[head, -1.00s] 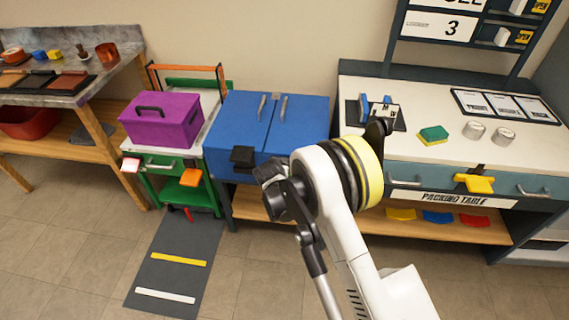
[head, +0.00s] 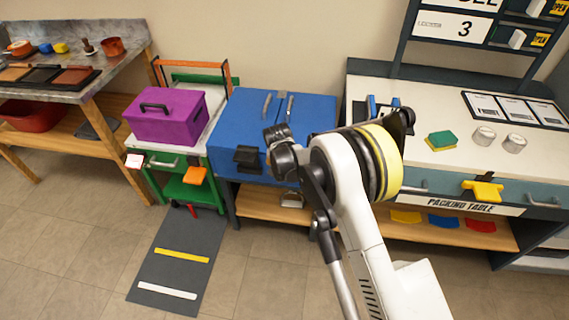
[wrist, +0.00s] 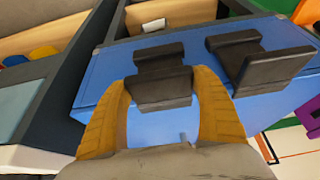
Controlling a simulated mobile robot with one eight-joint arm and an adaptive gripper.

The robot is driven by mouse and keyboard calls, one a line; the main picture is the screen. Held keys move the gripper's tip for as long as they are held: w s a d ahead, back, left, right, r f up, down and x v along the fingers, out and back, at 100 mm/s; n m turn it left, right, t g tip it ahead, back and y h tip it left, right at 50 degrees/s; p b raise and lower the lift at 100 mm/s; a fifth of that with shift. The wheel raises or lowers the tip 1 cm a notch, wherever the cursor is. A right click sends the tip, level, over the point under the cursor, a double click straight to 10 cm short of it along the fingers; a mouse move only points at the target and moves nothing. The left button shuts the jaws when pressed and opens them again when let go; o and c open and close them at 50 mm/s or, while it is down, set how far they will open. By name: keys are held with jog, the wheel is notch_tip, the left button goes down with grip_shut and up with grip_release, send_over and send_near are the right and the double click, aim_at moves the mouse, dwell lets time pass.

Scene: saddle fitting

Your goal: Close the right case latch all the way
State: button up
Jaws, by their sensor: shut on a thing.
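The blue case (head: 235,118) stands between the green cart and the packing table. In the head view its left black latch (head: 248,157) shows on the front; my arm hides the right latch and my gripper. In the wrist view the right latch (wrist: 162,90) is the one on the picture's left, a black block with a black plate just beyond it. The two yellow fingers of my gripper (wrist: 163,80) are shut on this block from both sides. The left latch (wrist: 272,68) is beside it, apart from the fingers. I cannot tell how far the right latch is closed.
A purple box (head: 166,117) sits on the green cart (head: 186,187) at the left. A wooden shelf (head: 250,203) is below the case. Floor in front is clear.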

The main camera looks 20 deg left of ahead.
jog(key=o, duration=1.4)
jog(key=shift+w, duration=0.1)
jog(key=shift+o, duration=0.2)
jog(key=v, duration=1.2)
